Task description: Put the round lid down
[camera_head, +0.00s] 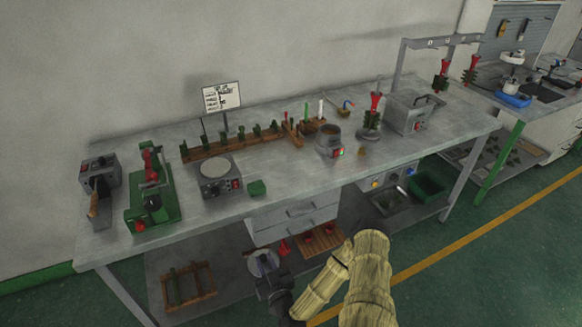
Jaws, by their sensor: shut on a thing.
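A grey round lid (260,263) is at the bottom centre, in front of the workbench and lower than its top. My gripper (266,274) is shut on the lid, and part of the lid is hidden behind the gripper. The lid appears apart from the bench (285,200). The exact grip point is too small and dark to make out. A small round pot (331,141) with a lit green light stands on the bench, and its top looks uncovered.
Drawers (297,218) hang below.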

